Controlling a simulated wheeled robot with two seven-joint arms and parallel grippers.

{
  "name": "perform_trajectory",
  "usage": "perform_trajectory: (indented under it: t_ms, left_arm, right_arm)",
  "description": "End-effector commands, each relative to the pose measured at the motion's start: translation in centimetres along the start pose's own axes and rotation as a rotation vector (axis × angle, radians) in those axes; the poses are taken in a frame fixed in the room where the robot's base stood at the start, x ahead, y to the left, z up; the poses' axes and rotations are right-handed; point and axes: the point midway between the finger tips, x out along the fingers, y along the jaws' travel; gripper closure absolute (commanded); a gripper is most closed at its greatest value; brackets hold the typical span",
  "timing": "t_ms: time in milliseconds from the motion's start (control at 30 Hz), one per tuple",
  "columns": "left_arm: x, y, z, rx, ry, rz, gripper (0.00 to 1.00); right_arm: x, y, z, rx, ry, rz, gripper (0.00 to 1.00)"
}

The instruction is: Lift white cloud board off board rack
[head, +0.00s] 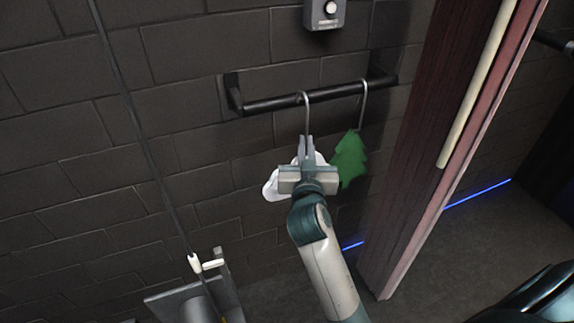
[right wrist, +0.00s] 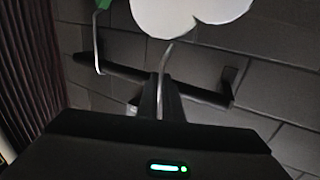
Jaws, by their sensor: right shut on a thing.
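The white cloud board (head: 271,188) hangs by a thin wire hook (head: 307,118) from the black bar of the board rack (head: 265,105). The top of the hook looks to be over the bar in the head view. My right gripper (head: 306,150) is shut on the lower part of the hook, in front of the cloud, and hides its middle. In the right wrist view the white cloud (right wrist: 190,15) is at the top, with its wire (right wrist: 164,65) running down to the fingers (right wrist: 170,103). My left gripper is not in view.
A green tree board (head: 349,158) hangs on its own hook just right of the cloud. A grey box with a round white knob (head: 331,8) is on the wall above. A reddish panel (head: 445,130) stands to the right. A grey fixture (head: 205,285) with a cable is at lower left.

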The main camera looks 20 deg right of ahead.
Motion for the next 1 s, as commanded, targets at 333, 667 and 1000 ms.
perform_trajectory:
  t_ms: [333, 667, 1000]
  left_arm:
    - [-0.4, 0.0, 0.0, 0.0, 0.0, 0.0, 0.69]
    - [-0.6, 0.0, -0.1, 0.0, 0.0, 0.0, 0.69]
    - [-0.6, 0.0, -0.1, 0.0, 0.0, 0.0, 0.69]
  right_arm:
    - [-2.1, 0.9, -0.2, 0.002, 0.003, 0.0, 1.0]
    - [-3.9, 1.7, -0.2, 0.001, 0.003, 0.0, 1.0]
    - [-4.3, 1.9, -0.2, 0.001, 0.004, 0.0, 1.0]
